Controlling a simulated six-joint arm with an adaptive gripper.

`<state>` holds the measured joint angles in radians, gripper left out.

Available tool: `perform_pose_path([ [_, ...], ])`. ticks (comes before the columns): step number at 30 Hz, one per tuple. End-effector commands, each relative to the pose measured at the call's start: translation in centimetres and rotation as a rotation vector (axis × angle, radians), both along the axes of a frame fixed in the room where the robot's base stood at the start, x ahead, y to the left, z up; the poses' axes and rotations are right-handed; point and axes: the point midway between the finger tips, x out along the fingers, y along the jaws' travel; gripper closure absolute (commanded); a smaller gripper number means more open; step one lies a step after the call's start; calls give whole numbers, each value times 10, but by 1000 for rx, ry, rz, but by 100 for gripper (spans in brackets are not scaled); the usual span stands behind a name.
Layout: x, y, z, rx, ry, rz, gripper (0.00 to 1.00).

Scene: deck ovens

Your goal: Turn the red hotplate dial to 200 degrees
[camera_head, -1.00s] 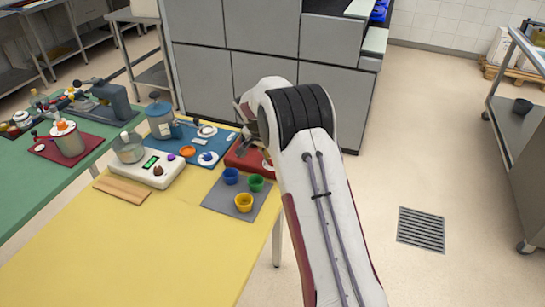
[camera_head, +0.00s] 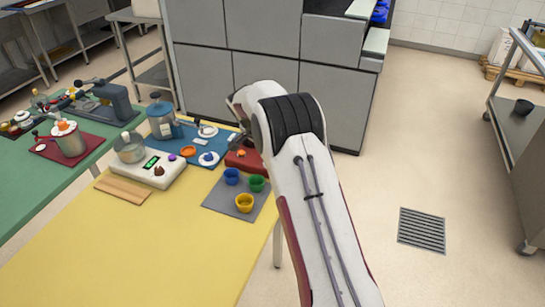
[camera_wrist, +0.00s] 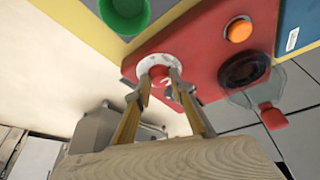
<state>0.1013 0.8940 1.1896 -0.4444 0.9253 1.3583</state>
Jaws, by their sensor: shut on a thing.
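The red hotplate (camera_wrist: 205,55) fills the upper middle of the wrist view. Its red dial (camera_wrist: 159,74) sits in a white ring scale (camera_wrist: 147,63) near the left end. My gripper (camera_wrist: 160,78) has one finger on each side of the dial and is shut on it. The scale marks are too small to read, and the fingers cover part of the ring. In the head view the hotplate (camera_head: 243,162) is at the table's right edge, partly behind my arm, and the dial is hidden there.
The hotplate also carries an orange button (camera_wrist: 238,30) and a dark round plate (camera_wrist: 243,69). A clear vessel with a red part (camera_wrist: 272,116) is beside it. A green cup (camera_wrist: 125,12) is near the left end. Blue and yellow cups stand on a grey mat (camera_head: 221,205).

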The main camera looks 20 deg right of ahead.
Motion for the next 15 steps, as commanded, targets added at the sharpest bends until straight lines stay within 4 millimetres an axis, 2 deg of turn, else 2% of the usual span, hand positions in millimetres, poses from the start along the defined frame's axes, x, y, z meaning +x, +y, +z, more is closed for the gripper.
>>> perform_pose_path([
  [1, -2, 1, -3, 2, 5, -1, 75],
  [3, -1, 1, -3, 2, 5, -1, 61],
  [15, 0, 1, 0, 1, 1, 1, 61],
])
